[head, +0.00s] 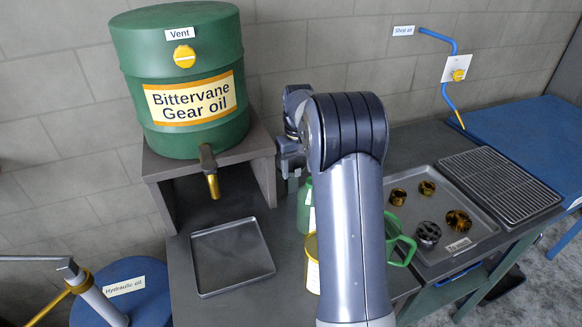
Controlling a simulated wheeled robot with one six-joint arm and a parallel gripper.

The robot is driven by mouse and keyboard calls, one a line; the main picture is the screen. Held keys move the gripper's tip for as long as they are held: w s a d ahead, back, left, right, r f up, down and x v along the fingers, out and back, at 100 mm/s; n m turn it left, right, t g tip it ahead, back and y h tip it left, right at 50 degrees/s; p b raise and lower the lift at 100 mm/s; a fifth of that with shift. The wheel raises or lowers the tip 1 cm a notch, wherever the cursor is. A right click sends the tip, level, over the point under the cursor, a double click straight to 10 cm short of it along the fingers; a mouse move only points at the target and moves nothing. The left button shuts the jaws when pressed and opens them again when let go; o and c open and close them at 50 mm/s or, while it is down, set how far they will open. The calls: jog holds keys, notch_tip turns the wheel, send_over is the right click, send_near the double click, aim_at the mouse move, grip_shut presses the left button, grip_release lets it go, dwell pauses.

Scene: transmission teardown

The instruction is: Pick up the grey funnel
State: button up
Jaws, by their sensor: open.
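I cannot make out a grey funnel in the head view; my own arm covers the middle of the bench. My gripper (290,168) shows small and partly covered behind my arm, close to the right side of the drum's stand. Its jaws are open, and I see nothing held between them. A green bottle (304,205) stands below it, half hidden by my arm. A yellow and white can (312,265) stands nearer, also partly hidden. A green-handled container (399,243) shows at the right of my arm.
A green gear oil drum (180,60) with a brass tap (211,175) sits on a stand (262,150). An empty shallow tray (232,288) lies below it. At right are a tray of gear parts (480,215) and a grate (500,185). A blue hydraulic oil drum (140,305) stands lower left.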

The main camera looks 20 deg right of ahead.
notch_tip(320, 180, down, 5)
jog(key=shift+r, duration=0.2)
grip_shut()
dwell(0.6)
